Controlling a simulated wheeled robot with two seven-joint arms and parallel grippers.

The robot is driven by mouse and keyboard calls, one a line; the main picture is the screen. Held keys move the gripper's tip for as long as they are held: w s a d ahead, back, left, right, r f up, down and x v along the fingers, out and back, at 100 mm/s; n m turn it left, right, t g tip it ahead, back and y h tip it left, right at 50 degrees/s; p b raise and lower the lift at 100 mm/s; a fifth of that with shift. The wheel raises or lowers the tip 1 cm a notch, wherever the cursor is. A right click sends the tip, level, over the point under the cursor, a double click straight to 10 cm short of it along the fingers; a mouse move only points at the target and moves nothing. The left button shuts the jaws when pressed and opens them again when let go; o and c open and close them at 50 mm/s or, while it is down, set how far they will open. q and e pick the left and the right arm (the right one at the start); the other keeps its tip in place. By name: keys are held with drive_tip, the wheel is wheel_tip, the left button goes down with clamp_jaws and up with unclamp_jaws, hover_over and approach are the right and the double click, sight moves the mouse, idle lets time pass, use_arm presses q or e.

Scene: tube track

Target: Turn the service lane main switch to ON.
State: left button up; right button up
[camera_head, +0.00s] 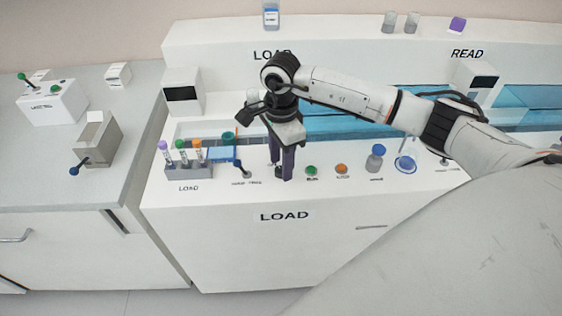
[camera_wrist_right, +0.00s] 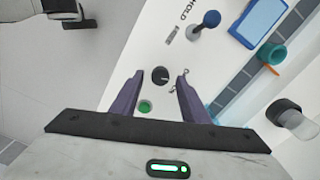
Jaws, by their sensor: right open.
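A small black round knob (camera_wrist_right: 160,75) sits on the white LOAD panel, between my right fingertips in the right wrist view. It looks like a rotary switch; I cannot read its label or tell its setting. In the head view my right gripper (camera_head: 281,172) points down over this panel and the fingers largely hide the knob. The right wrist view shows the gripper (camera_wrist_right: 160,74) open, its purple fingers on either side of the knob; contact cannot be told.
Beside the knob are a green button (camera_head: 311,170), an orange button (camera_head: 341,169) and a blue-capped jar (camera_head: 375,158). A blue-tipped HOLD lever (camera_head: 237,164) and a rack of tubes (camera_head: 189,171) stand left. A grey box (camera_head: 97,138) with a blue-knobbed lever is on the left counter.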

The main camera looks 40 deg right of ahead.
drive_tip(key=shift+f, duration=0.5)
drive_tip(key=shift+c, duration=0.5)
clamp_jaws()
drive_tip(key=shift+m, duration=0.4)
drive_tip(key=m, duration=0.3)
drive_tip(key=shift+b, duration=0.3)
drive_tip(key=m, duration=0.5)
drive_tip(key=shift+r, duration=0.1)
